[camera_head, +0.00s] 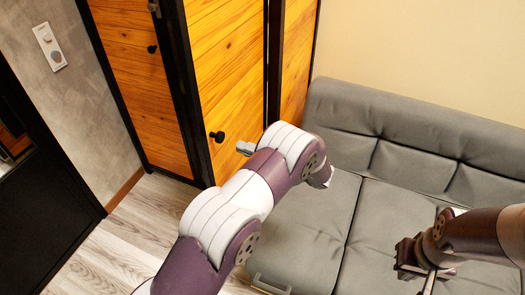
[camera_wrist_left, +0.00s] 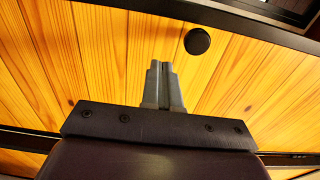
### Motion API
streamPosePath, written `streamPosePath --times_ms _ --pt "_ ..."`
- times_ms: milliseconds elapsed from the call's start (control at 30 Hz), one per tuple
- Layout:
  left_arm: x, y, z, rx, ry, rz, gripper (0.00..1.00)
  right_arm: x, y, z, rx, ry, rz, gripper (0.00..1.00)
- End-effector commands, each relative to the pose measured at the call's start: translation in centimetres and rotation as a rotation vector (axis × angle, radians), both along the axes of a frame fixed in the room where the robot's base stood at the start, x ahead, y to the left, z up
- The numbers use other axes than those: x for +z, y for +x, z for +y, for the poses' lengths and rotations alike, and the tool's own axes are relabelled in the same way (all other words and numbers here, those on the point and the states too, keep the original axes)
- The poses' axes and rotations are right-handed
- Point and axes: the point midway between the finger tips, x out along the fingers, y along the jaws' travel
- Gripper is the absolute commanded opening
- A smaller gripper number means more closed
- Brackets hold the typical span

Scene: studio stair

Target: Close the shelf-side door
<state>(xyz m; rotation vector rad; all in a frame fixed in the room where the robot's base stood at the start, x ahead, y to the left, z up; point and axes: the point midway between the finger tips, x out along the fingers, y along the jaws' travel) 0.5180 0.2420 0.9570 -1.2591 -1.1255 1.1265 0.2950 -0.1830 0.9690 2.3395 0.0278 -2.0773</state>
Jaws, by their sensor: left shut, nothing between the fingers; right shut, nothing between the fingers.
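A wooden door panel with a black frame (camera_head: 228,75) stands in the middle of the head view, with a round black knob (camera_head: 217,136) low on it. A second wooden panel (camera_head: 135,80) with its own knob (camera_head: 152,48) is to its left. I cannot tell how far either door stands open. My left gripper (camera_head: 246,148) is shut and empty, just right of the lower knob. In the left wrist view the shut fingers (camera_wrist_left: 163,85) point at the wood planks (camera_wrist_left: 100,60), with a black knob (camera_wrist_left: 197,41) beside their tips. My right gripper (camera_head: 428,284) is shut and empty over the sofa.
A grey sofa (camera_head: 305,225) stands right of the wooden cabinet against a cream wall. A grey wall with a white switch plate (camera_head: 50,47) and a black door (camera_head: 40,170) are at the left. Bare plank floor (camera_head: 130,235) shows between them.

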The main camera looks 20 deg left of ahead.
Motion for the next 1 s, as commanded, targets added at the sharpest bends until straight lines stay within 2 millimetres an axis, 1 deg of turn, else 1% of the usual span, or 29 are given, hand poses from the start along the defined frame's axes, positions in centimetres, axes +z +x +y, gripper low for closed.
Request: streamPosePath --times_ms 33,100,200,300,467,867,1000 --pt "0.2 0.0 1.1 0.004 0.0 0.002 0.0 0.4 0.0 0.0 0.0 0.0 0.0 0.0" --pt "0.2 0.2 2.4 0.002 0.0 0.001 0.0 0.7 0.0 0.0 0.0 0.0 0.0 0.0" --pt "0.2 0.4 4.0 0.002 0.0 0.0 0.0 1.0 0.0 0.0 0.0 0.0 0.0 0.0" --pt "0.1 0.6 5.0 0.0 0.0 0.0 0.0 1.2 0.0 0.0 0.0 0.0 0.0 0.0" --pt "0.0 0.6 5.8 0.0 -0.001 -0.001 0.0 1.3 0.0 0.0 0.0 0.0 0.0 0.0" --pt "0.1 0.6 6.0 -0.007 0.0 -0.001 0.0 1.4 0.0 0.0 0.0 0.0 0.0 0.0" --pt "0.2 0.7 7.2 -0.039 0.0 0.0 0.0 1.9 0.0 0.0 0.0 0.0 0.0 0.0"
